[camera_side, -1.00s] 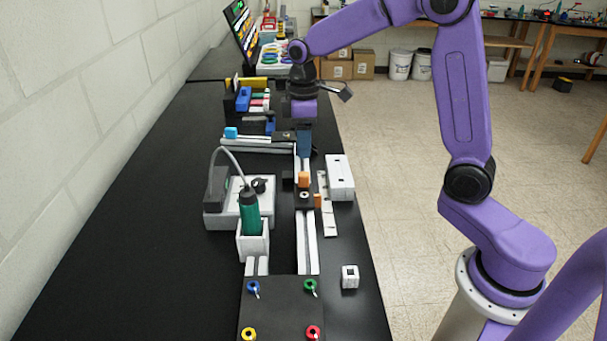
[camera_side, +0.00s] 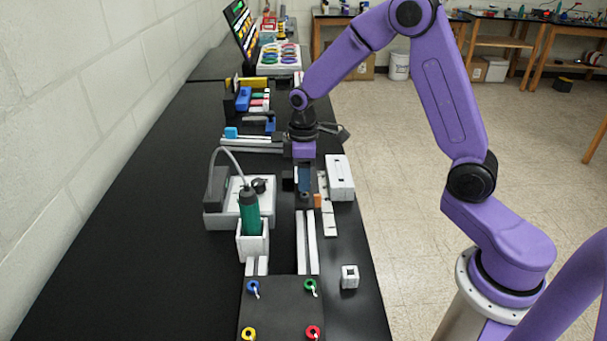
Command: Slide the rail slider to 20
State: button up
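The rail slider (camera_side: 305,201) is a black block on a pale two-strip rail (camera_side: 307,245) that runs lengthwise along the bench. A small orange pointer (camera_side: 317,201) sticks out at its right side, beside a white scale strip (camera_side: 329,222). The scale's marks are too small to read. My gripper (camera_side: 304,186) is down at the slider, and its blue-grey fingers hide the slider's upright orange knob. I cannot tell whether the fingers are closed on the knob.
A white block (camera_side: 341,178) stands right of the rail. A white holder (camera_side: 253,241) with a green-handled tool (camera_side: 249,212) stands to the left. A black board with coloured rings (camera_side: 282,312) lies at the near end, with a small white cube (camera_side: 350,277) beside it.

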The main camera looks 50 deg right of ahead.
grip_shut()
jog(key=w+d, duration=0.6)
jog(key=shift+w+d+r, duration=0.1)
jog(key=shift+w+d, duration=0.25)
jog(key=shift+w, duration=0.05)
jog(key=shift+o, duration=1.2)
grip_release()
notch_tip(320, 180, up, 17)
jog(key=shift+r, duration=0.2)
jog(key=shift+s, duration=0.1)
